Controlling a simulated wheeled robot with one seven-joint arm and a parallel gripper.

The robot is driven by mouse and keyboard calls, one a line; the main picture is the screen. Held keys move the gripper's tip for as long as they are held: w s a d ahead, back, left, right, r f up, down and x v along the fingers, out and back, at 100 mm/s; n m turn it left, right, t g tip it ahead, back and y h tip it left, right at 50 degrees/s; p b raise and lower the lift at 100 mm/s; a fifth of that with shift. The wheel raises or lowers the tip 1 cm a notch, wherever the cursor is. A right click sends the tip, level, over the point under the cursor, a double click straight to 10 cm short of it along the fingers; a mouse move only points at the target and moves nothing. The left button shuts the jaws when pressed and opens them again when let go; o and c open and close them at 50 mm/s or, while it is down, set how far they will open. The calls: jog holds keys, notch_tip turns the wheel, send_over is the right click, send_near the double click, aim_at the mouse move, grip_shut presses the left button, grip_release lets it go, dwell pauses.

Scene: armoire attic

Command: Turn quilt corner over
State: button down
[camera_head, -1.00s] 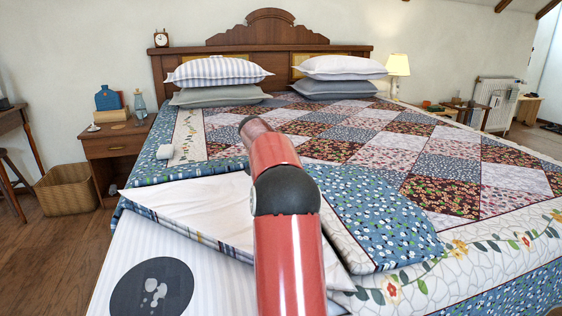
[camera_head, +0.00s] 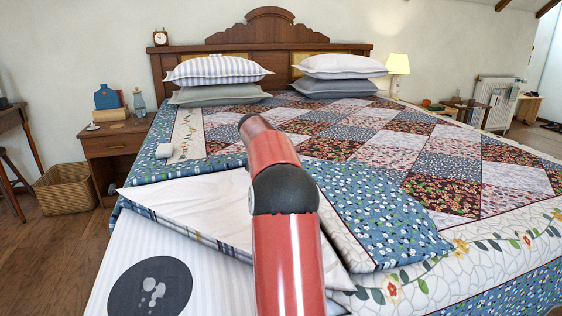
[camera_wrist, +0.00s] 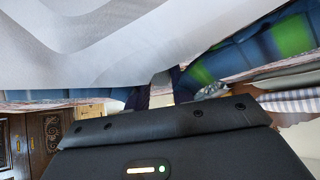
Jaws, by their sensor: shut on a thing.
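The patchwork quilt (camera_head: 400,160) covers the bed, and its near left part is folded over. The fold shows pale underside (camera_head: 190,205) on the left and a blue floral part (camera_head: 385,215) on the right, lying over the quilt's cream floral border. In the head view my red arm crosses the fold and hides my gripper. In the wrist view my gripper (camera_wrist: 163,92) is shut on the quilt, with pale cloth (camera_wrist: 110,35) above it and blue-green cloth (camera_wrist: 270,45) to the right. The exact grip on the cloth is partly hidden.
A striped sheet with a dark oval patch (camera_head: 150,290) lies bare at the near left. Pillows (camera_head: 218,70) rest at the headboard (camera_head: 270,32). A nightstand (camera_head: 117,145) and wicker basket (camera_head: 68,189) stand left of the bed. The floor at the left front is clear.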

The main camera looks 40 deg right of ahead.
jog(key=a+r+h+b, duration=0.2)
jog(key=r+b, duration=0.1)
jog(key=r, duration=0.4)
jog(key=s+a+r+t+h+b, duration=0.1)
jog(key=a+r+h+b, duration=0.1)
jog(key=r, duration=0.6)
jog(key=shift+s+a+h+b, duration=0.25)
jog(key=shift+a+h+b, duration=0.15)
jog(key=shift+a+b, duration=0.65)
jog(key=c, duration=1.2)
grip_release()
jog(key=shift+d+f, duration=0.15)
jog(key=shift+d, duration=0.05)
jog(key=b+v, duration=0.1)
jog(key=v, duration=0.7)
